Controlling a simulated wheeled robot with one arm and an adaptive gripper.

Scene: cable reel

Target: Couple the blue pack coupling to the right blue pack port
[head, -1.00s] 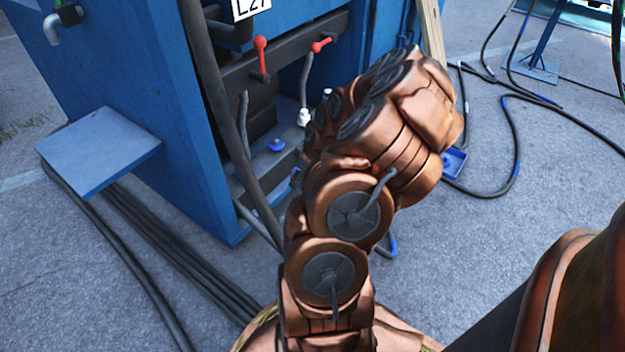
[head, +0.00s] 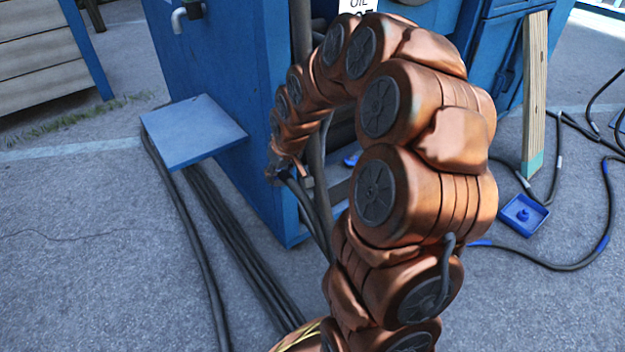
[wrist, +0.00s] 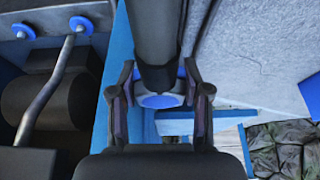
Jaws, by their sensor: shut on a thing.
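My gripper (wrist: 160,100) is shut on the blue pack coupling (wrist: 163,101), a dark hose end with a blue ring and a pale blue face, in the wrist view. The dark hose runs up from it, out of the top of that view. Two blue round fittings (wrist: 22,30) (wrist: 80,24), which look like the blue pack ports, sit on a grey plate at upper left, apart from the coupling. In the head view my gripper (head: 290,172) is small and partly hidden beside the blue machine. A blue round fitting (head: 352,158) shows partly behind my arm.
The blue machine (head: 220,100) has a flat side shelf (head: 192,130) with several dark cables below it. A bent grey pipe (wrist: 45,90) stands left in the wrist view.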

